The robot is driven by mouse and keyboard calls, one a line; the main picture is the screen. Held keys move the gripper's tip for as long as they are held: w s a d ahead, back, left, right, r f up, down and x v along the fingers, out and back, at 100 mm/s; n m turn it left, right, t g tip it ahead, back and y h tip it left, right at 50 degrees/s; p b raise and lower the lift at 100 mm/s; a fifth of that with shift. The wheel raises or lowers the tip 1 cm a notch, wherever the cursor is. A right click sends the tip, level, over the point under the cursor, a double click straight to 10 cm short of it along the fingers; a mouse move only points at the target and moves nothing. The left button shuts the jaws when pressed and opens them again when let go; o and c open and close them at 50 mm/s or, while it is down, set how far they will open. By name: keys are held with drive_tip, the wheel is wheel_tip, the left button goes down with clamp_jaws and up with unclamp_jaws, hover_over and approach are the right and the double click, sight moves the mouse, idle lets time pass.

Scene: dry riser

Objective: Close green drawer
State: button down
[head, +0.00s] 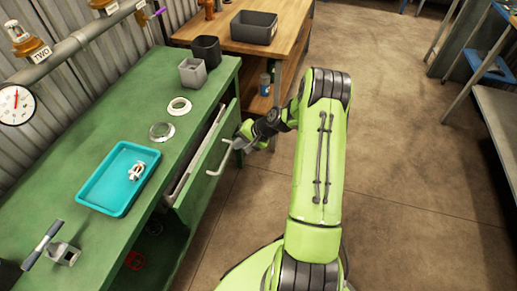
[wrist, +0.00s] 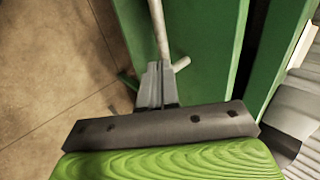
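The green drawer (head: 205,165) is pulled out of the right side of the green workbench, with a gap showing behind its front panel. Its pale bar handle (head: 216,164) sticks out to the right. In the wrist view the handle (wrist: 158,25) runs down from the top edge to my fingertips. My gripper (head: 236,143) is at the handle's far end. In the wrist view its fingers (wrist: 157,82) are together, with their tips at the bent end of the bar. Whether they touch the bar or pinch it is unclear.
On the green bench (head: 110,125) are a teal tray (head: 92,193), pale rings, a grey container (head: 193,73) and a clamp-like tool. A wooden bench (head: 290,20) with a dark bin (head: 254,27) stands behind. The floor (head: 410,170) to the right is clear.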

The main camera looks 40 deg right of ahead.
sight(221, 140)
drive_tip(key=w+a, duration=0.1)
drive_tip(key=w, duration=0.1)
drive_tip(key=w+a, duration=0.2)
drive_tip(key=shift+w+a, duration=0.3)
drive_tip(key=shift+r, duration=0.1)
